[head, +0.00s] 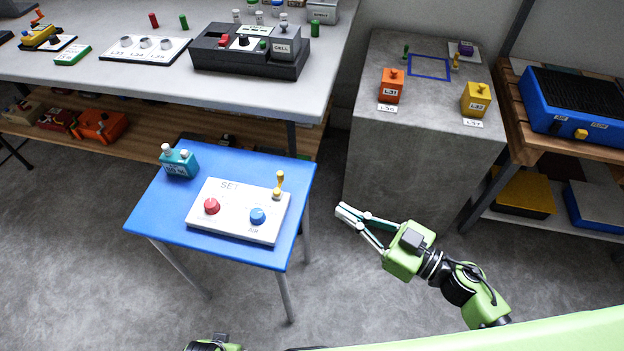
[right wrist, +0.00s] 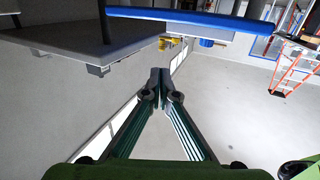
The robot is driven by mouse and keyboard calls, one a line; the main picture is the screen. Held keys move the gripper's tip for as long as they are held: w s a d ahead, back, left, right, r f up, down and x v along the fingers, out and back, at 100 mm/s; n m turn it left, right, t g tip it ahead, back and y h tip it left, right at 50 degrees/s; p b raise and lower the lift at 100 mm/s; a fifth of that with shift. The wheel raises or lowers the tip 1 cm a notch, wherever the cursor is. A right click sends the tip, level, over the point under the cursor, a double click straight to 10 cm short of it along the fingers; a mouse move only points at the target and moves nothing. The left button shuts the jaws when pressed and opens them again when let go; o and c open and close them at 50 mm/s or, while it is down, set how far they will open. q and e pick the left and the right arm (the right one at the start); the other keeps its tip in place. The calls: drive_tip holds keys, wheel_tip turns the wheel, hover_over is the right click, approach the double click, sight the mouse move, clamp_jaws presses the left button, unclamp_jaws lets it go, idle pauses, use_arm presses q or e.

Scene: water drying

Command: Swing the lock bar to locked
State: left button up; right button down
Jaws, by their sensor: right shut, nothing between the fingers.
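A white panel marked SET (head: 232,226) lies on a small blue table (head: 160,212). It carries a red knob (head: 211,206), a blue knob (head: 257,216) and an upright yellow lever (head: 279,184) at its far right corner. I cannot tell for sure which part is the lock bar. My right gripper (head: 342,211) is shut and empty, in the air to the right of the blue table and apart from the panel. Its closed fingertips also show in the right wrist view (right wrist: 160,76). A green and black piece of my left arm shows at the bottom edge; its fingers are hidden.
A teal box (head: 179,162) stands at the table's far left corner. A grey block (head: 425,160) behind my right gripper bears an orange box (head: 391,86) and a yellow box (head: 475,99). A long workbench (head: 130,84) stands at the back left. Floor between table and block is free.

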drive_tip(key=shift+s+a+r, duration=0.15)
drive_tip(key=shift+a+r, duration=0.05)
